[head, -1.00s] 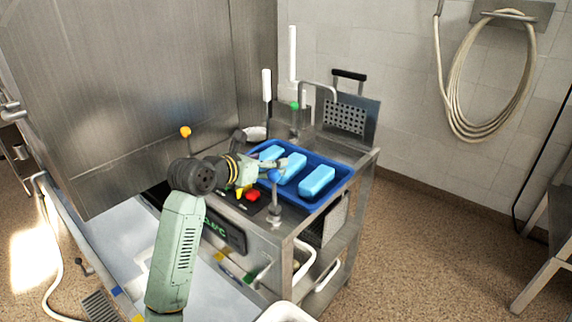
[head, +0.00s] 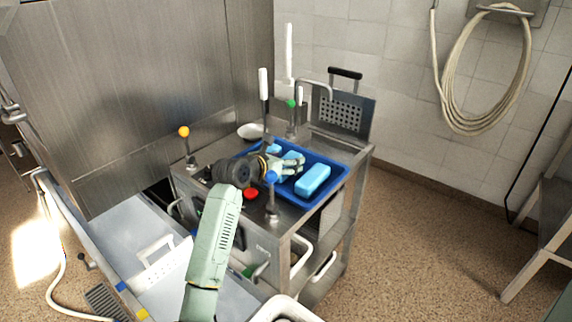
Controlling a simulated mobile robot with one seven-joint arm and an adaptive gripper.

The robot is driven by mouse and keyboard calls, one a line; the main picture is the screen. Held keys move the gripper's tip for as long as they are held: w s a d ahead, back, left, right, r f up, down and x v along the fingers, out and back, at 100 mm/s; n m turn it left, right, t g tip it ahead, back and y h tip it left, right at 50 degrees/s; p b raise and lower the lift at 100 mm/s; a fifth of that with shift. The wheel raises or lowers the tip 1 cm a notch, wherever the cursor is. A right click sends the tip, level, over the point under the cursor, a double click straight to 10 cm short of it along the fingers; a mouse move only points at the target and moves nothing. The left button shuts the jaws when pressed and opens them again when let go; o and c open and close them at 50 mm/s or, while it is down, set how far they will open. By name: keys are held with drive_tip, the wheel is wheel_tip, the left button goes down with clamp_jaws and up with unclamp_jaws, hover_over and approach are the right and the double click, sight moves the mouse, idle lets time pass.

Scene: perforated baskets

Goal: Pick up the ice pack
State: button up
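Light-blue ice packs lie in a dark blue tray (head: 335,196) on a steel cart. The right ice pack (head: 313,180) is in plain view. The middle ice pack is mostly hidden behind my gripper, and only part of the left ice pack (head: 273,148) shows. My gripper (head: 300,164) is over the middle of the tray, at the middle pack and left of the right one. Its fingers are small in the head view, and I cannot tell whether they are open, shut or touching a pack.
Upright levers with blue (head: 271,177), orange (head: 184,132) and green (head: 291,104) knobs stand on the cart near my arm. A red button (head: 251,193) is beside the blue-knobbed lever. A white bowl (head: 250,131) is at the back.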

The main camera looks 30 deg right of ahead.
drive_tip(key=shift+c, duration=0.4)
drive_tip(key=c, duration=1.4)
